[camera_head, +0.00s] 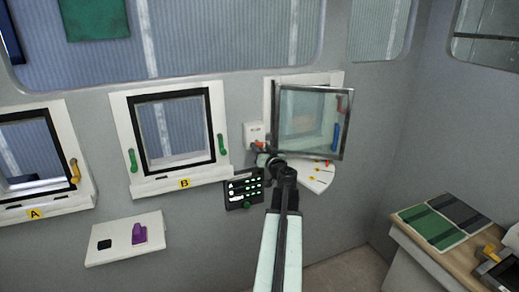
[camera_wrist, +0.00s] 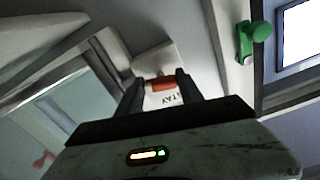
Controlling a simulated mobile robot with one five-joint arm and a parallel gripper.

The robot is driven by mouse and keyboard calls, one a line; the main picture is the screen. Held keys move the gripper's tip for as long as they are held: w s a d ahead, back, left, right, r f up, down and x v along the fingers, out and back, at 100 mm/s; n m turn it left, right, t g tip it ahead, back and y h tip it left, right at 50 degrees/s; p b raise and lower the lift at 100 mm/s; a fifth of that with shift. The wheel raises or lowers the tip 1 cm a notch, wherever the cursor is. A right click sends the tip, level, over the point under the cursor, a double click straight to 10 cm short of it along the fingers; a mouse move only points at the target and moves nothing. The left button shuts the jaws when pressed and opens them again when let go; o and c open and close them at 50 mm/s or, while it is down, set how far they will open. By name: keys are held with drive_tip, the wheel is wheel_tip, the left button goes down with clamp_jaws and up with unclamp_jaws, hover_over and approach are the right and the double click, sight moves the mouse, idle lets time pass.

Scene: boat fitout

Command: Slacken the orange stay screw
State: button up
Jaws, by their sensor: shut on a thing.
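The orange stay screw (camera_wrist: 162,83) shows between my fingertips in the wrist view, in front of a white block lettered "STAY" (camera_wrist: 150,60). In the head view the screw (camera_head: 260,144) is a small orange spot below the white block (camera_head: 254,132), at the left of the third window. My gripper (camera_wrist: 160,88) is shut on the screw, with a finger on either side. In the head view my gripper (camera_head: 263,158) is dark and partly hidden by my wrist. The screw's turn angle cannot be told.
The third window's glazed pane (camera_head: 312,120) stands swung out close to the right of my gripper. A white fan-shaped plate with coloured marks (camera_head: 318,178) lies below it. A black panel (camera_head: 243,188) is at the left. Window B (camera_head: 176,130) is farther left.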

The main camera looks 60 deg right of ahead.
drive_tip(key=o, duration=1.4)
drive_tip(key=shift+a, duration=0.1)
drive_tip(key=v, duration=0.7)
drive_tip(key=shift+s+a, duration=0.2)
drive_tip(key=shift+s, duration=0.1)
